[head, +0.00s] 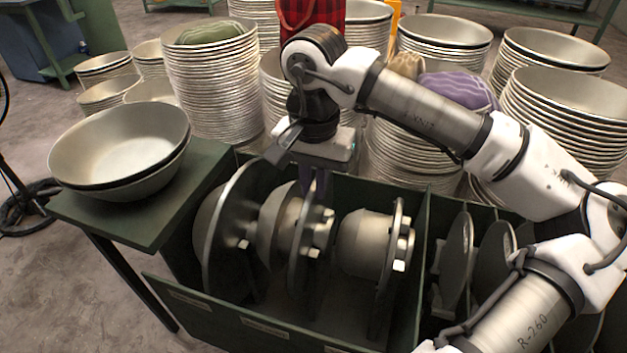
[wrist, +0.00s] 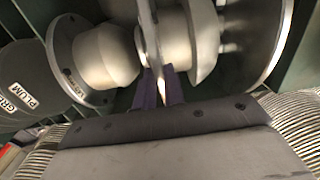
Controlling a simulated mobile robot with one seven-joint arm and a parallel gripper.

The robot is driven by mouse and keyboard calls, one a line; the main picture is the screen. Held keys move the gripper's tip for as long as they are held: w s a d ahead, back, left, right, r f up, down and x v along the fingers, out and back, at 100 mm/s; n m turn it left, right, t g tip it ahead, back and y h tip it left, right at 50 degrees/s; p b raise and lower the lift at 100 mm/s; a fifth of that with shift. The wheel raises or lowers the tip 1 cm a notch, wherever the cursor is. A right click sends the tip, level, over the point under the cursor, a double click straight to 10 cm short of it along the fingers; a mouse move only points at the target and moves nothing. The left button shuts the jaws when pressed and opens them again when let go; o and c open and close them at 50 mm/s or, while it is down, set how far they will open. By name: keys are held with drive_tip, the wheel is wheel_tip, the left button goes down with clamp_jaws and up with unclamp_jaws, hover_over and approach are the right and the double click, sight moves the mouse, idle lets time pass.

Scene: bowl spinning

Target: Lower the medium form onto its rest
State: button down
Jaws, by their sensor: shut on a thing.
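The medium form (head: 278,225) is the middle one of three metal forms in a green rack (head: 230,322). It is a dull rounded body on an upright round flange with bolts, and it also shows in the wrist view (wrist: 203,40). My gripper (head: 319,188) comes down from above, its purple fingers shut on the flange's upper edge. In the wrist view the fingers (wrist: 158,88) sit on both sides of that thin edge. The form's underside and its rest are hidden, so I cannot tell whether they touch.
The large form (head: 212,222) stands close on the left, the small form (head: 362,243) on the right. Darker discs (head: 457,258) fill the bay farther right. Two bowls (head: 120,143) sit on a green side table (head: 190,207). Tall bowl stacks (head: 212,85) crowd behind.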

drive_tip(key=shift+f+b, duration=0.65)
drive_tip(key=shift+f, duration=0.05)
drive_tip(key=c, duration=1.4)
unclamp_jaws()
wheel_tip(320, 180, up, 14)
drive_tip(key=p, duration=0.1)
